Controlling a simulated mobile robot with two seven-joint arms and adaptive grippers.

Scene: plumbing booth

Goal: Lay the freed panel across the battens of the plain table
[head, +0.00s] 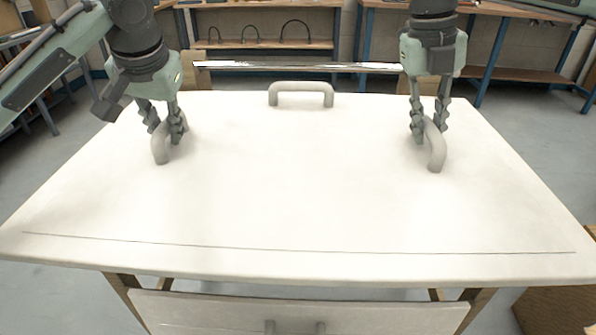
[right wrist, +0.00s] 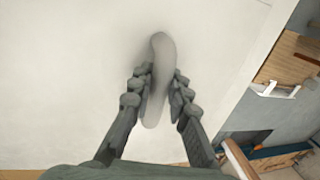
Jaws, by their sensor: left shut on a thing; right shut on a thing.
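The white panel (head: 300,190) spans most of the head view, with a grey handle at its left, its right and its far edge (head: 300,88). My left gripper (head: 165,128) is shut on the left handle (head: 160,148). My right gripper (head: 429,130) is shut on the right handle (head: 437,152); the right wrist view shows its fingers on both sides of that handle (right wrist: 158,75). The panel looks about level. Wooden pieces (head: 480,305) show under its front edge. Whether it rests on them I cannot tell, and any battens are not clearly visible.
A white front with a grey handle (head: 200,312) shows below the panel's near edge. A shiny bar (head: 300,66) runs behind the far edge. Workbenches (head: 270,18) with blue legs stand at the back. A brown box (head: 560,310) is at lower right. Grey floor shows on both sides.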

